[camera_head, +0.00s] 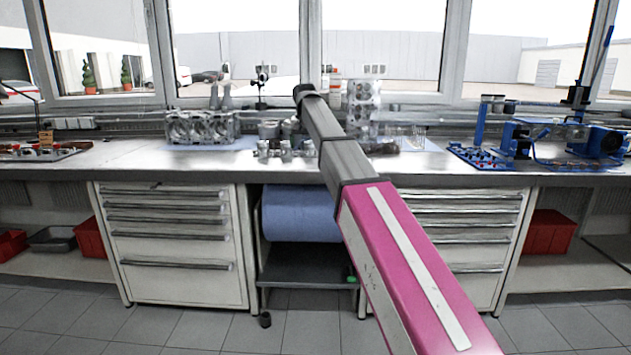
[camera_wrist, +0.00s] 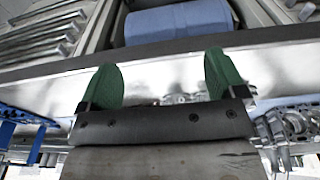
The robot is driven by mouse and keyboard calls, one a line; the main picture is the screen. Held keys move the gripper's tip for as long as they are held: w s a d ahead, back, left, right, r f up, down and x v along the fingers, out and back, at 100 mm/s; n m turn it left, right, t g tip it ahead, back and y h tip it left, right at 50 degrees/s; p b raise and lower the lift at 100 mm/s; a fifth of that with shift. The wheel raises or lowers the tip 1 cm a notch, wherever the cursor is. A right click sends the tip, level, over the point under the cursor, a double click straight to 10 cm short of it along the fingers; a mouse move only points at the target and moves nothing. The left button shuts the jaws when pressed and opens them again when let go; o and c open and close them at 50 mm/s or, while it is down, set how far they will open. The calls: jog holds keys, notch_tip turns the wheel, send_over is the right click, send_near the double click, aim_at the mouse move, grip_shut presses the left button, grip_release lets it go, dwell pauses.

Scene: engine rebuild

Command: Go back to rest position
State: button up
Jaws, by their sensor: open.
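My gripper (camera_wrist: 161,72) shows in the wrist view with its two green fingers wide apart and nothing between them. That view is upside down, with the workbench edge and a blue roll behind the fingers. In the head view, my pink and dark grey arm (camera_head: 405,260) reaches forward over the workbench (camera_head: 120,165). Its far end stands above the bench near the middle. The fingers are hidden there, and their exact height above the bench cannot be told.
An engine block (camera_head: 202,127) and several small metal parts (camera_head: 286,148) stand near the arm's far end. Blue fixtures (camera_head: 515,138) stand on the right, a parts tray (camera_head: 40,151) on the left. Below are drawer cabinets (camera_head: 180,245) and the blue roll (camera_head: 300,214). Front floor is clear.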

jog(key=s+d+f, duration=0.4)
jog(key=f, duration=0.6)
jog(key=s+d+f, duration=0.4)
jog(key=f, duration=0.5)
jog(key=s+d+f, duration=0.3)
jog(key=d+f, duration=0.2)
jog(key=f, duration=0.5)
jog(key=s+d+f, duration=0.4)
jog(key=s+f, duration=0.5)
jog(key=s, duration=0.1)
jog(key=s+d+f+g, duration=0.1)
jog(key=s+d+f, duration=0.4)
jog(key=s+f, duration=0.4)
jog(key=shift+s+d+f, duration=0.2)
jog(key=shift+s+f, duration=0.05)
jog(key=shift+s, duration=0.65)
